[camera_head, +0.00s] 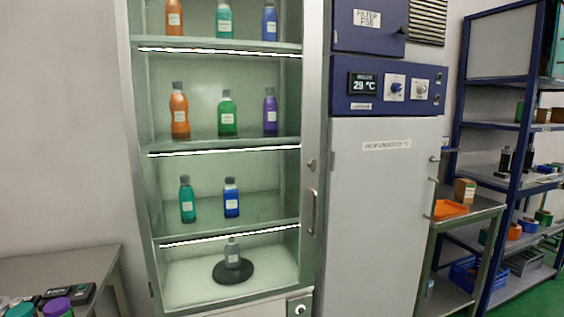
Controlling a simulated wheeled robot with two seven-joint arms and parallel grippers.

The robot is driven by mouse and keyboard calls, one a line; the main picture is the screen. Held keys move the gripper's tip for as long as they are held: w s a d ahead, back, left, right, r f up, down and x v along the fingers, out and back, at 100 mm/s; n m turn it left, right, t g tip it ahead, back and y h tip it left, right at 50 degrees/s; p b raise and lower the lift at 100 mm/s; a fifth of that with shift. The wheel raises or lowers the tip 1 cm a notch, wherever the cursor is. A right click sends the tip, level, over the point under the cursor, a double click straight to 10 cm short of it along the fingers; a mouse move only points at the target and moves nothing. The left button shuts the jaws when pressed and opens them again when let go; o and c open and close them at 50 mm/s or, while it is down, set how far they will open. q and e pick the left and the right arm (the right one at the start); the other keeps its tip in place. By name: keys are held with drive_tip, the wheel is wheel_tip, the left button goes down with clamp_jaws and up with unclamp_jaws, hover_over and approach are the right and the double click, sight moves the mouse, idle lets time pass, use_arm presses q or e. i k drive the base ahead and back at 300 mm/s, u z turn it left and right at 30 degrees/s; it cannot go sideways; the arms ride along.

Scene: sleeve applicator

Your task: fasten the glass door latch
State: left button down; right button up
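A tall glass-fronted cabinet (135,150) stands at the centre left, with lit shelves of bottles. On its right frame is a small round metal fitting (311,164), which may be the latch. A vertical handle (312,212) sits just below it. A greenish tint suggests the glass door is across the front, but I cannot tell whether it is fully closed or latched. Neither of my grippers is in view.
A grey upright unit (385,215) with a blue control panel stands right of the cabinet. A metal side table (470,212) and a blue shelf rack (462,100) stand farther right. A grey table (60,270) with small items is at lower left.

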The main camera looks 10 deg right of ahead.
sight(311, 164)
drive_tip(key=z, duration=0.05)
drive_tip(key=k, duration=0.5)
drive_tip(key=z, duration=1.15)
drive_tip(key=i, duration=0.85)
drive_tip(key=u, duration=2.15)
